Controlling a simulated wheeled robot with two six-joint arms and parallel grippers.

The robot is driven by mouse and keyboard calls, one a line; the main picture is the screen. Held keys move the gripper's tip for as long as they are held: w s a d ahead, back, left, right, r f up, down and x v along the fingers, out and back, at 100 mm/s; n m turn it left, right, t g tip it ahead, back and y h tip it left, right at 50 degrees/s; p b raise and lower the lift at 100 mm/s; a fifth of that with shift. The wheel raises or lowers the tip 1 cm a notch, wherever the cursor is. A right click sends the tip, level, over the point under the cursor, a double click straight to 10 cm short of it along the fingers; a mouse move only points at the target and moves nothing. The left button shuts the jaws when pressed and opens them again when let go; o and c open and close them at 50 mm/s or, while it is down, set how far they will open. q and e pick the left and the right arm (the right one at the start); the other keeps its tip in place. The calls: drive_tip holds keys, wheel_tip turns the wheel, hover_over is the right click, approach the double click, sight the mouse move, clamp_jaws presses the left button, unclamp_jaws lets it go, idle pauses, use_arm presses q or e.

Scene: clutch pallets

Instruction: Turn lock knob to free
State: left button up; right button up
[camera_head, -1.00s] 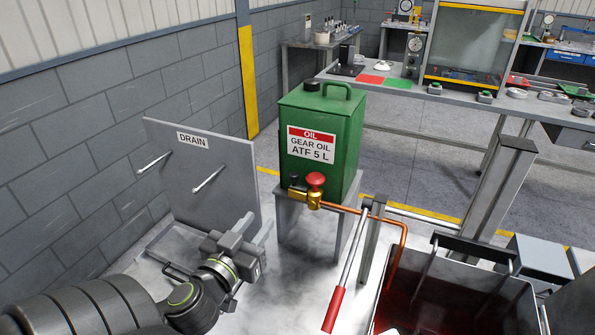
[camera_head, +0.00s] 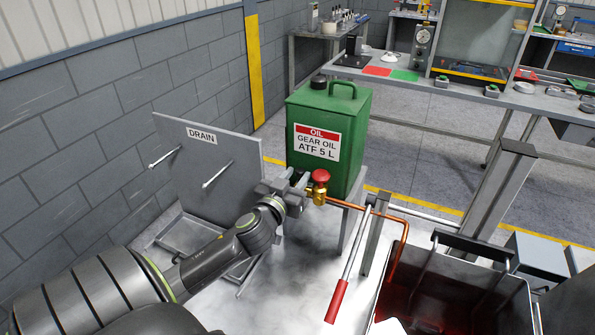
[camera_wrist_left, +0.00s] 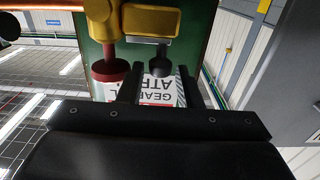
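The black lock knob (camera_wrist_left: 160,64) hangs from the brass valve in the left wrist view, which shows the scene upside down. My left gripper (camera_wrist_left: 159,86) is open, its two fingers reaching up to either side of the black knob, with gaps still visible. The red valve knob (camera_wrist_left: 110,66) is just left of the fingers there. In the head view the left gripper (camera_head: 298,188) is at the brass valve (camera_head: 319,196), left of the red knob (camera_head: 320,176); it largely hides the black knob. My right gripper is not in view.
The green oil can (camera_head: 330,110) stands on a grey stand behind the valve. The drain panel (camera_head: 190,165) with two rods is to the left. A copper pipe (camera_head: 385,213) runs right to a dark red-lined tank (camera_head: 450,300). A red-handled lever (camera_head: 337,302) stands in front.

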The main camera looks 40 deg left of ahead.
use_arm(q)
drive_tip(key=shift+w+a, duration=0.2)
drive_tip(key=shift+w, duration=0.45)
drive_tip(key=shift+c, duration=0.3)
drive_tip(key=c, duration=0.6)
drive_tip(key=shift+a+f+m+t+h+b, duration=0.1)
drive_tip(key=shift+a+m+t+h+b, duration=0.1)
drive_tip(key=shift+m+h, duration=0.65)
drive_tip(key=shift+a+m+t+h+b, duration=0.15)
drive_tip(key=shift+m+h, duration=0.3)
drive_tip(key=shift+h, duration=0.7)
drive_tip(key=shift+m+h, duration=1)
drive_tip(key=shift+h, duration=0.6)
drive_tip(key=shift+s, duration=0.1)
drive_tip(key=o, duration=0.7)
drive_tip(key=shift+c, duration=0.2)
drive_tip(key=shift+s, duration=0.1)
